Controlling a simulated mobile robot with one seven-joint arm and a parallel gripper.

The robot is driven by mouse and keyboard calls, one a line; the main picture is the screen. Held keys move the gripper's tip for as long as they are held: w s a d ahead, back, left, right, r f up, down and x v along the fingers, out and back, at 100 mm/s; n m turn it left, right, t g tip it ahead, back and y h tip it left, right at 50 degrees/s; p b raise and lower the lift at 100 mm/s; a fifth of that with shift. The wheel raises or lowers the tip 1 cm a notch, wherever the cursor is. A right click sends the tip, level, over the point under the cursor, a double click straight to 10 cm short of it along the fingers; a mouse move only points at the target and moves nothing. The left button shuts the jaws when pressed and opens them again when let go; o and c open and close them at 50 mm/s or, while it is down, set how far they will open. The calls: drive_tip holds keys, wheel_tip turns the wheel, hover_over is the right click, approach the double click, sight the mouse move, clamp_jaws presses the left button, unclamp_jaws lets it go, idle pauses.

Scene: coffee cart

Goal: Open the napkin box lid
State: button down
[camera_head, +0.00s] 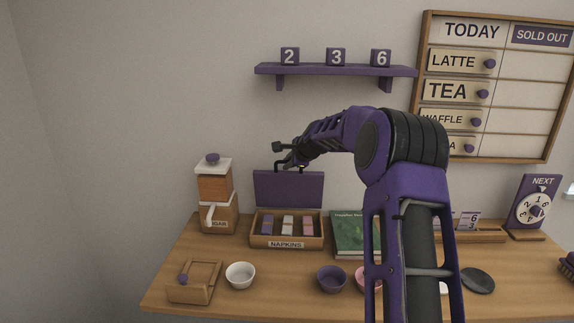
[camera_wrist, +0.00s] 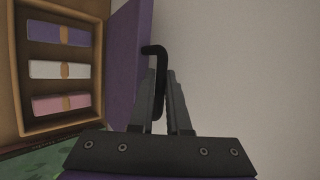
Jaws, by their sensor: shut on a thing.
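The napkin box (camera_head: 286,242) stands on the cart top, its front labelled NAPKINS. Its purple lid (camera_head: 288,190) stands up at the back of the box, roughly upright. The box is open and shows purple, white and pink napkin rolls, which also show in the wrist view (camera_wrist: 58,70). My gripper (camera_head: 289,163) is at the lid's top edge. In the wrist view my gripper (camera_wrist: 160,90) is shut on the black lid handle (camera_wrist: 153,50). The purple lid (camera_wrist: 128,65) is seen nearly edge-on there, left of the fingers.
A sugar dispenser (camera_head: 214,190) stands left of the box, and a green book (camera_head: 348,232) lies to its right. A wooden stand (camera_head: 194,282), a white bowl (camera_head: 240,275) and a purple bowl (camera_head: 331,279) are in front. A shelf (camera_head: 335,70) with number blocks hangs above.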

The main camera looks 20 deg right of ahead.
drive_tip(key=shift+w+d, duration=0.1)
drive_tip(key=shift+w, duration=0.1)
idle(0.4)
drive_tip(key=c, duration=0.9)
unclamp_jaws()
drive_tip(key=shift+s, duration=0.1)
drive_tip(key=v, duration=0.5)
drive_tip(key=b+v, duration=0.1)
drive_tip(key=v, duration=1.1)
drive_tip(key=shift+d+r, duration=0.1)
drive_tip(key=shift+r, duration=0.3)
